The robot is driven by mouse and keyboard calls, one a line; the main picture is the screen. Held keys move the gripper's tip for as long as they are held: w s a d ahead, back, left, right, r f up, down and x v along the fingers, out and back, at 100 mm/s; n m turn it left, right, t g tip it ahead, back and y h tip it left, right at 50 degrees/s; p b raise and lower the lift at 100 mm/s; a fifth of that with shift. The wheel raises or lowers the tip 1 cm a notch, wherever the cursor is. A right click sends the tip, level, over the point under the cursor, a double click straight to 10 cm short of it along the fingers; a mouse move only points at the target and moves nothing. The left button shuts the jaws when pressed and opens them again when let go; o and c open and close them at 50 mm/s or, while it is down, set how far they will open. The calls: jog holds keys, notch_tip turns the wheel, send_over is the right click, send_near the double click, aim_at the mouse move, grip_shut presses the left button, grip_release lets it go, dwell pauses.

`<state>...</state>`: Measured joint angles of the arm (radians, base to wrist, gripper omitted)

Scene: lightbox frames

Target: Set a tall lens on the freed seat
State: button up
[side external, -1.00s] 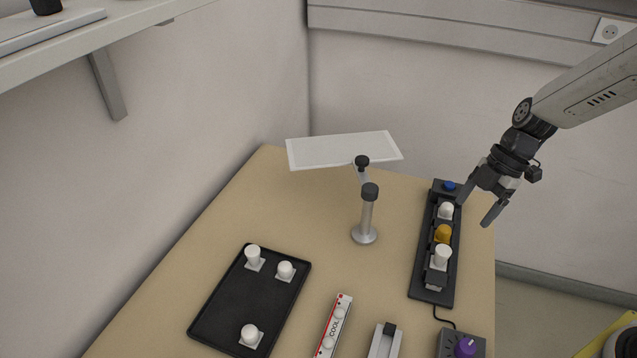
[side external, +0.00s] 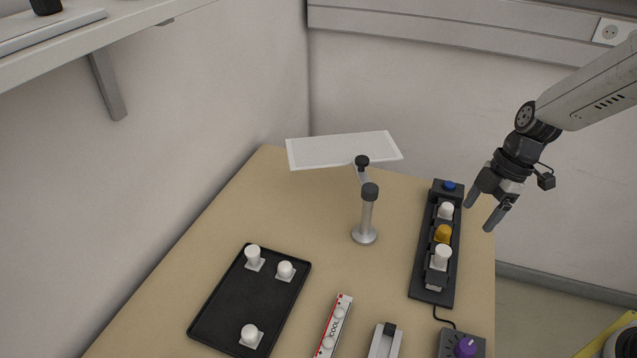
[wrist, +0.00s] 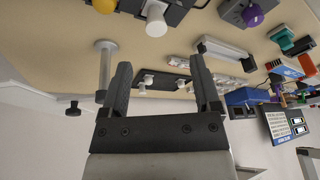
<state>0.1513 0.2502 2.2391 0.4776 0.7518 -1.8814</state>
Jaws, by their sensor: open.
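A tall white lens (side external: 253,254) stands on a square base at the far end of the black tray (side external: 213,310), in the side view. Two shorter white lenses (side external: 285,270) (side external: 249,333) are on the same tray. The dark lamp bar (side external: 422,272) at right carries a white lens (side external: 446,210), an amber lens (side external: 443,233) and a taller white lens (side external: 442,255). A pale patch (side external: 434,284) shows at its near end; I cannot tell whether it is an empty seat. My gripper (side external: 480,217) is open and empty, above and right of the bar's far half.
A metal post (side external: 366,218) holding a white panel (side external: 343,149) stands between tray and bar. A strip marked COOL (side external: 335,325) with white lenses, a metal holder (side external: 385,341) and a box with a purple knob (side external: 464,347) lie in front. The table between tray and post is clear.

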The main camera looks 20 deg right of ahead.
jog(key=s+m+h, duration=0.1)
jog(key=m, duration=0.4)
jog(key=s+m+t+h, duration=0.1)
jog(key=s+m, duration=0.1)
jog(key=m, duration=0.3)
jog(key=s+m+t+h, duration=0.1)
jog(key=s+m, duration=0.1)
jog(key=m, duration=0.3)
jog(key=shift+s+d+f+m+h, duration=0.15)
jog(key=shift+d+f+m+h, duration=0.05)
jog(key=shift+d+m+h, duration=0.1)
